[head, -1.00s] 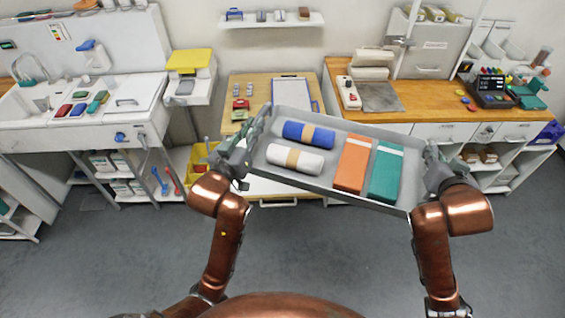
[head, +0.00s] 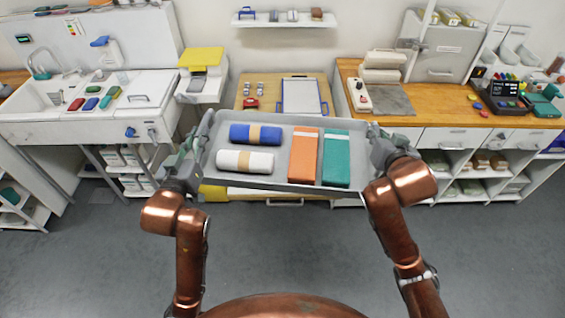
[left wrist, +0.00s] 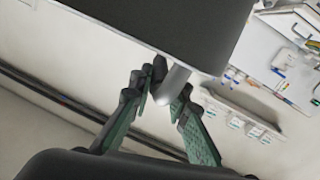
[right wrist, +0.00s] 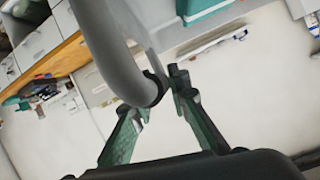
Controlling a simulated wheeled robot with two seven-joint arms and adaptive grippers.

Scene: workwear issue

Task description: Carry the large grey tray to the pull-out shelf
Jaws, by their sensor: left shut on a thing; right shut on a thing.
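The large grey tray (head: 262,184) is held up in front of me, roughly level across the head view. It carries a blue roll (head: 240,133), a white roll (head: 232,160), an orange folded pack (head: 303,160) and a teal folded pack (head: 336,162). My left gripper (head: 199,143) is shut on its left handle, the grey bar (left wrist: 172,84) in the left wrist view. My right gripper (head: 377,138) is shut on the right handle, a curved grey bar (right wrist: 118,62) in the right wrist view. A white handled front (head: 285,203), possibly the pull-out shelf, shows partly behind the tray.
A wooden desk with a clipboard (head: 301,96) stands behind the tray. A sink counter (head: 60,125) is at left, with a yellow-topped box (head: 201,57) beside it. A wooden-topped workbench (head: 437,112) is at right. The grey floor (head: 280,255) before me is clear.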

